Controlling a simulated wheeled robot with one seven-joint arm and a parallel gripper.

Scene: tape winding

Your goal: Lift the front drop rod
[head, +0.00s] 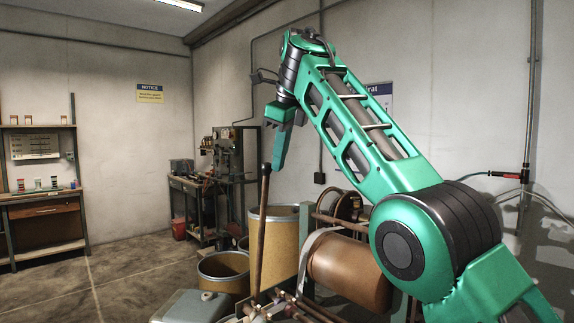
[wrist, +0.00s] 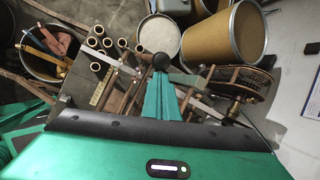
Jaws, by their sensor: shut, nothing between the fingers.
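The front drop rod, taken to be the brown rod (head: 261,225) with a dark knob, stands nearly upright at the machine's front in the head view. Its black ball knob (wrist: 162,62) shows just beyond my fingertips in the wrist view. My gripper (head: 278,168) points down with its fingers shut, its tips close beside the knob. In the wrist view my gripper (wrist: 161,82) shows green fingers together and empty. Whether the fingertips touch the knob I cannot tell. The rod's shaft is mostly hidden in the wrist view.
A brown roller (head: 350,272) sits on the machine right of the rod. Tan drums (head: 284,232) stand behind it. A workbench (head: 185,183) with equipment is at the back wall. Shelves (head: 40,190) stand at the left. Open floor lies between.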

